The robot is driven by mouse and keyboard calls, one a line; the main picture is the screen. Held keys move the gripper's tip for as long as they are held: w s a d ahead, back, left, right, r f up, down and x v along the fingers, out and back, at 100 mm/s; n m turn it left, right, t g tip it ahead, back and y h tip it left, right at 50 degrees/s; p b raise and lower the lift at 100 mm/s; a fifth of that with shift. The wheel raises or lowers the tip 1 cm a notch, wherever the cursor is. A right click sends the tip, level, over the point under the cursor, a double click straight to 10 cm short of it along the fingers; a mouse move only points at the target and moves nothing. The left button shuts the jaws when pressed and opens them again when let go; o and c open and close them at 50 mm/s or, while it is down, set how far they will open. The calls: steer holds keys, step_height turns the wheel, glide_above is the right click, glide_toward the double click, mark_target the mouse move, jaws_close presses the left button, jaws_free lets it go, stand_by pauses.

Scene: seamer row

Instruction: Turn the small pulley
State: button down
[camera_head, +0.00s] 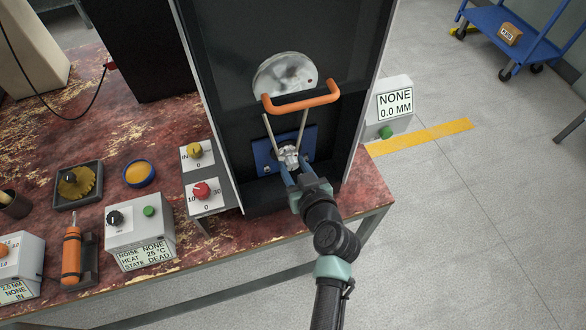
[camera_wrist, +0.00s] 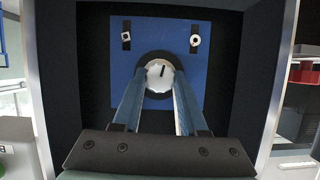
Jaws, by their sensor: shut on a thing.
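The small pulley is a pale, silvery round piece (camera_wrist: 160,75) with a dark mark on its face, in front of a blue plate (camera_wrist: 205,85) inside a dark cabinet. In the head view the small pulley (camera_head: 288,155) sits low in the cabinet, in front of the blue plate (camera_head: 264,157). My gripper (camera_head: 286,168) reaches in from the front and is shut on the small pulley. In the wrist view its two blue fingers (camera_wrist: 160,88) lie on either side of the pulley. The fingers hide part of its rim.
A large grey disc (camera_head: 285,75) and an orange handle (camera_head: 301,97) are above my gripper. Cabinet walls flank my arm closely. A red dial (camera_head: 201,190), a yellow knob (camera_head: 194,149) and a control box (camera_head: 140,222) stand left on the worn table.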

steer(key=m+y+b, duration=0.2)
steer(key=m+b, duration=0.1)
steer(key=shift+w+d+f, duration=0.1)
steer(key=shift+d+f, duration=0.1)
steer(key=shift+f, duration=0.05)
steer(key=m+y+b, duration=0.2)
steer(key=m+b, duration=0.1)
steer(key=shift+d, duration=0.1)
steer(key=m+y+b, duration=0.2)
steer(key=m+b, duration=0.1)
steer(key=shift+f+m, duration=0.15)
steer(key=shift+m, duration=0.25)
steer(key=shift+m+t+y+b, duration=0.6)
steer(key=shift+m+b, duration=0.15)
steer(key=shift+m, duration=0.85)
steer(key=shift+c, duration=2.2)
jaws_free()
